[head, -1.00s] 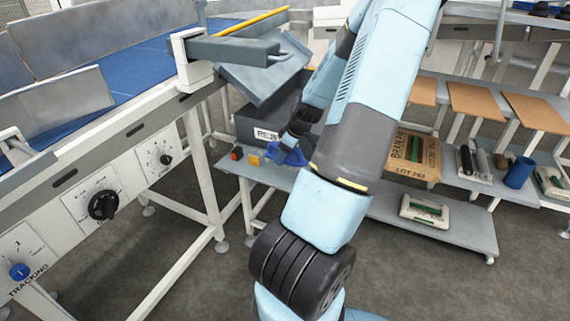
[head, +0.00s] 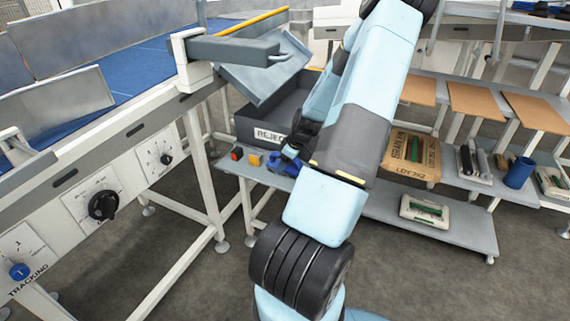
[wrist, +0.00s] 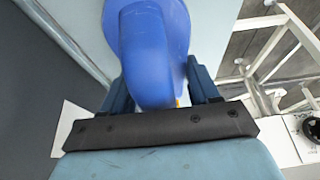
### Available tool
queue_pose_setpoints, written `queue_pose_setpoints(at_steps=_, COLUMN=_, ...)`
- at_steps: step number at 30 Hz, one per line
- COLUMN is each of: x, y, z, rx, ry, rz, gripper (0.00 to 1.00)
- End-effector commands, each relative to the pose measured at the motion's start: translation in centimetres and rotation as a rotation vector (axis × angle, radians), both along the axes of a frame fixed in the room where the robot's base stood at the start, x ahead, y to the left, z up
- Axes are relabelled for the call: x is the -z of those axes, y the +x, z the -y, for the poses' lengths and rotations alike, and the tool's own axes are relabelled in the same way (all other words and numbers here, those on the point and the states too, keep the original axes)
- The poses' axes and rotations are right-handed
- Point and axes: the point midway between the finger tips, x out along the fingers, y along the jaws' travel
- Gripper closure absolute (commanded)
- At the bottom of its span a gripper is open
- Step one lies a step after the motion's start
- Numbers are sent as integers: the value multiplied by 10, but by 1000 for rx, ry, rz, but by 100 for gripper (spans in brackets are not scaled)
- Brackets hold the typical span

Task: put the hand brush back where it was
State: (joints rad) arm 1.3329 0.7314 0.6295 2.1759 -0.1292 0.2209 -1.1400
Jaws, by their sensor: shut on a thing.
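My gripper (wrist: 160,92) is shut on the blue hand brush (wrist: 150,45), which shows as a smooth, rounded blue shape between the two dark blue fingers in the wrist view. No bristles show from this side. In the head view my gripper (head: 291,152) is partly behind my own forearm, and the blue brush (head: 278,161) shows at it, over the left end of the low grey shelf (head: 255,172). I cannot tell whether the brush touches the shelf.
A grey reject bin (head: 258,128) stands just behind my gripper. A red block (head: 237,154) and a yellow block (head: 254,159) are left of the brush. The conveyor frame (head: 205,160) stands at the left.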

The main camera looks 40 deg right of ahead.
Motion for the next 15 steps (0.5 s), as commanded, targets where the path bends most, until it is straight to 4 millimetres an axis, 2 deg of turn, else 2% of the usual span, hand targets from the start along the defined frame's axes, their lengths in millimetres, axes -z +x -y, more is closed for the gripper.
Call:
queue_pose_setpoints(at_steps=1, x=1, y=0, z=0, rx=0, ry=0, rz=0, gripper=88)
queue_pose_setpoints(at_steps=2, x=1, y=0, z=0, rx=0, ry=0, rz=0, gripper=37)
queue_pose_setpoints(at_steps=9, x=1, y=0, z=0, rx=1, ry=0, rz=0, gripper=14)
queue_pose_setpoints(at_steps=15, x=1, y=0, z=0, rx=1, ry=0, rz=0, gripper=14)
